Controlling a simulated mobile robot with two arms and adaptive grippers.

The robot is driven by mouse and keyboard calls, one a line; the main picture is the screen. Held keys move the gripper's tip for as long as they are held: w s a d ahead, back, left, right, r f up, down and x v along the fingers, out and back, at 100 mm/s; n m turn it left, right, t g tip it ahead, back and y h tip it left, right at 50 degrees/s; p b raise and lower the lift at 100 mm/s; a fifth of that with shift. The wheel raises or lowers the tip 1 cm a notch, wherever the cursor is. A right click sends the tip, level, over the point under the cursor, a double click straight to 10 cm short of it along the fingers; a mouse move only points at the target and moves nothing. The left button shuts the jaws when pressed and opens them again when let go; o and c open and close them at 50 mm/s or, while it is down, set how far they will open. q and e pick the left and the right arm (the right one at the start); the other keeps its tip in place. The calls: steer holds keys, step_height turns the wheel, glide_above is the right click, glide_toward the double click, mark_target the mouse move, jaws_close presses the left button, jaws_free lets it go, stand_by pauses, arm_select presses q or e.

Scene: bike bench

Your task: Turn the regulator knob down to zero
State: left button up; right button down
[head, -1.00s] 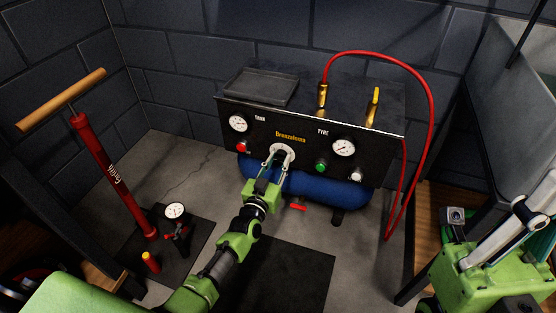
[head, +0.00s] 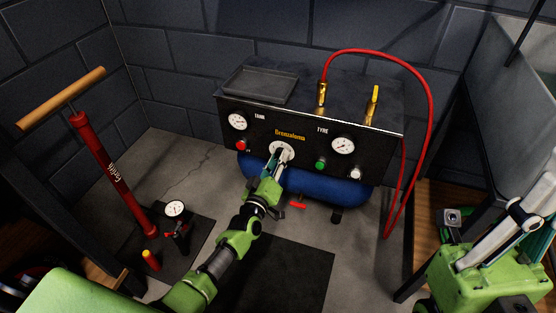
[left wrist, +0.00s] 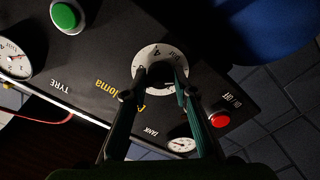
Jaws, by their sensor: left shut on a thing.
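The regulator knob (left wrist: 160,76) is dark and round, on a white dial with numbers and "bar", on the black front panel of the compressor. In the head view the dial (head: 282,150) shows between the two gauges, and the knob is mostly hidden by my gripper. My left gripper (head: 277,160) is shut on the knob. In the left wrist view its two teal fingers (left wrist: 154,97) reach to both sides of the knob. Which number the knob points to cannot be made out.
The tank gauge (head: 237,121) and red button (head: 241,146) are left of the dial. The green button (head: 320,166) and tyre gauge (head: 343,146) are right. A red hose (head: 431,110) loops on the right. A red pump (head: 113,170) stands at the left.

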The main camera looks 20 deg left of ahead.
arm_select(q)
steer(key=shift+f, duration=0.1)
stand_by(0.4)
steer(key=o, duration=1.1)
steer(key=s, duration=1.2)
steer(key=shift+a, duration=0.2)
